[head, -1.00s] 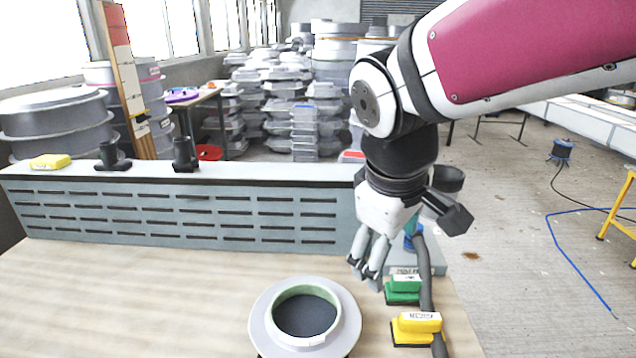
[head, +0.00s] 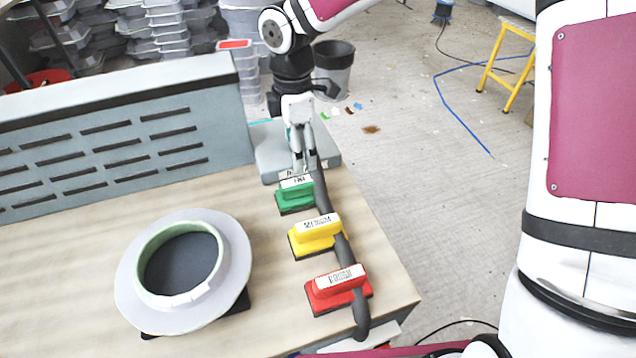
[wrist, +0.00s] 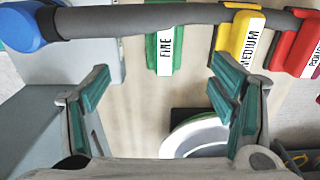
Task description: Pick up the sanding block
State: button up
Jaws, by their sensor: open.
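Three sanding blocks stand in a row along the right part of the bench: green (head: 295,195), labelled FINE in the wrist view (wrist: 165,50); yellow (head: 317,235), labelled MEDIUM there (wrist: 240,45); and red (head: 339,289), whose label I cannot read fully. In the wrist view the red block (wrist: 296,45) is cut by the right edge. My gripper (head: 303,168) points down, open and empty, just behind the green block in the head view. In the wrist view the green block lies beyond the fingertips (wrist: 160,85), apart from them.
A dark hose (head: 340,240) runs beside the blocks and crosses over part of them in the wrist view. A grey box (head: 270,150) stands behind the green block. A round mould (head: 240,265) lies at left on the bench (head: 275,290). A slotted panel (head: 130,150) borders the back.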

aim_at(301, 191)
notch_tip(301, 191, down, 8)
jog(key=shift+d+r, duration=0.1)
jog(key=shift+s+f+p, duration=0.2)
jog(key=shift+f+p, duration=0.15)
jog(key=shift+f, duration=1.1)
jog(key=shift+s+f+p, duration=0.2)
jog(key=shift+f+p, duration=0.15)
jog(key=shift+f, duration=1.05)
jog(key=c, duration=1.4)
